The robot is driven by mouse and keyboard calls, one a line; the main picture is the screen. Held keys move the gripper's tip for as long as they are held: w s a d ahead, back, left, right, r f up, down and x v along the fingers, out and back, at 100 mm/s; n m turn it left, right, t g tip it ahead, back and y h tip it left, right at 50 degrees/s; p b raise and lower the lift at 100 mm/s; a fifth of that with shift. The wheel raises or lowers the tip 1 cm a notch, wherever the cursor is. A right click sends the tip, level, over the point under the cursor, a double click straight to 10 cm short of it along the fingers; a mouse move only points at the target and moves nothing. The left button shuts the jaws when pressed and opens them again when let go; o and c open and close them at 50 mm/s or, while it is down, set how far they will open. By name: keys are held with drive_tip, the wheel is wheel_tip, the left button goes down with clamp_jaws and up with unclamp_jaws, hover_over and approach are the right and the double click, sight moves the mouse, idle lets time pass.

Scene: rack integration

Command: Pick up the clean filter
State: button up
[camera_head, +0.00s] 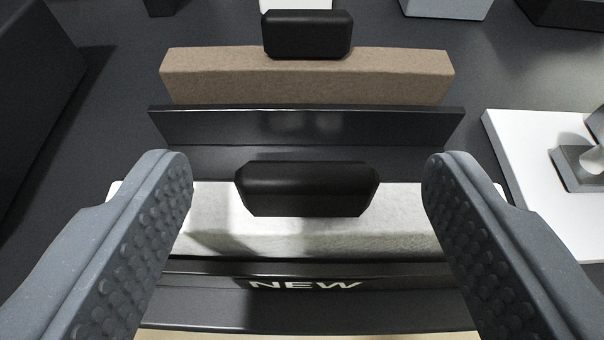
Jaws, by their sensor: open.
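A white filter block (400,220) with a black handle (307,188) on top sits in a dark holder whose front is marked "NEW" (305,284). My gripper (307,180) is open. Its two grey, studded fingers stand at the left and right ends of the white filter, with the handle between them and a gap on each side. The fingers hide parts of the filter's ends. Behind it, a brown filter block (400,75) with its own black handle (308,35) sits beyond a dark upright plate (305,127).
A white panel (530,165) with a grey metal fitting (580,168) lies at the right. A large dark box (35,85) stands at the left. Grey and dark boxes line the far edge. Dark surface lies bare on both sides of the brown filter.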

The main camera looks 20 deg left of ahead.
drive_tip(key=shift+w+a+f, duration=0.15)
drive_tip(key=shift+w+f, duration=0.1)
drive_tip(key=shift+w, duration=0.2)
drive_tip(key=shift+c, duration=0.3)
drive_tip(key=c, duration=1.3)
drive_tip(key=shift+c, duration=0.2)
drive_tip(key=shift+r, duration=0.1)
drive_tip(key=shift+r+p, duration=0.3)
drive_tip(key=shift+r, duration=0.6)
drive_tip(key=s+f+p+v, duration=0.1)
drive_tip(key=f+v, duration=0.2)
drive_tip(key=v, duration=1.3)
